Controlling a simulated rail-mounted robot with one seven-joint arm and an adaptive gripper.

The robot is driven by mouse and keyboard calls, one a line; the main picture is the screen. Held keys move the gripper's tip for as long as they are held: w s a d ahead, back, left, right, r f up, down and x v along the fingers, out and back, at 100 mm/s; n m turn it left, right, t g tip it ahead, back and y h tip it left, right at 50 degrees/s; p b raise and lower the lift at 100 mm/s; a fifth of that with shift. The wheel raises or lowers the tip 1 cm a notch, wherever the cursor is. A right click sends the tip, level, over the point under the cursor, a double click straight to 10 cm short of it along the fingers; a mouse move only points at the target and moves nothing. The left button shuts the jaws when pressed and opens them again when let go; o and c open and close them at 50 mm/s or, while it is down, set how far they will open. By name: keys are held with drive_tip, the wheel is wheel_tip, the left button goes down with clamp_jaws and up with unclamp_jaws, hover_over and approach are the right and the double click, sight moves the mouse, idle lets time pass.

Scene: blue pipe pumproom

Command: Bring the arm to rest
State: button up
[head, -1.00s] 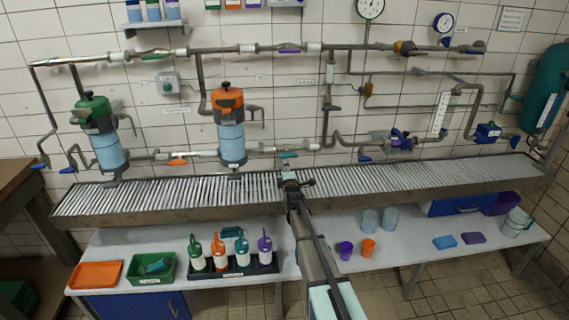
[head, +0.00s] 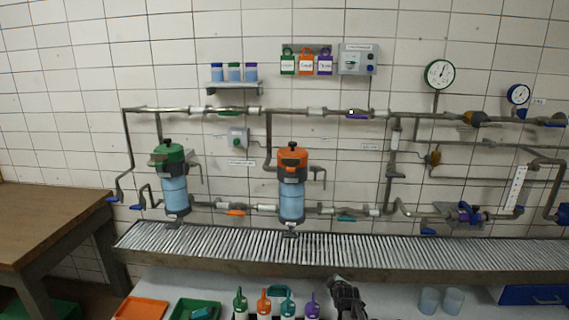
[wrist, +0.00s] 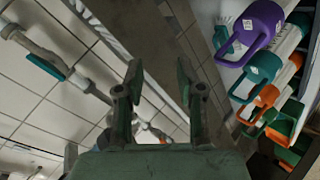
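My gripper (head: 342,285) shows at the bottom of the head view, in front of the slatted drain tray (head: 330,246) and just right of the row of bottles. In the wrist view my gripper (wrist: 160,95) has its two fingers apart with nothing between them. It is open and empty. The rest of my arm is cut off by the lower edge of the head view. The wrist view is tilted, with the bottles on its right side and the wall pipes on its left.
The orange tray (head: 142,309) and green tray (head: 194,310) are further left. Two bluish cups (head: 441,300) stand on the right. The orange-topped filter (head: 291,187) and green-topped filter (head: 173,181) hang above the drain tray.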

drive_tip(key=s+a+f+m+g, duration=0.1)
drive_tip(key=s+f+m+g, duration=0.25)
drive_tip(key=s, duration=0.75)
drive_tip(key=s+a+f+m+g, duration=0.2)
drive_tip(key=s+m+g, duration=0.2)
drive_tip(key=s, duration=0.7)
drive_tip(key=s+a+f+m+g, duration=0.1)
drive_tip(key=s+f+m+g, duration=0.25)
drive_tip(key=s, duration=0.85)
drive_tip(key=s+f+g, duration=0.3)
drive_tip(key=s+f, duration=0.6)
drive_tip(key=s, duration=0.5)
drive_tip(key=s+f+g, duration=0.4)
drive_tip(key=s+f, duration=0.5)
drive_tip(key=s, duration=0.5)
drive_tip(key=shift+s, duration=0.4)
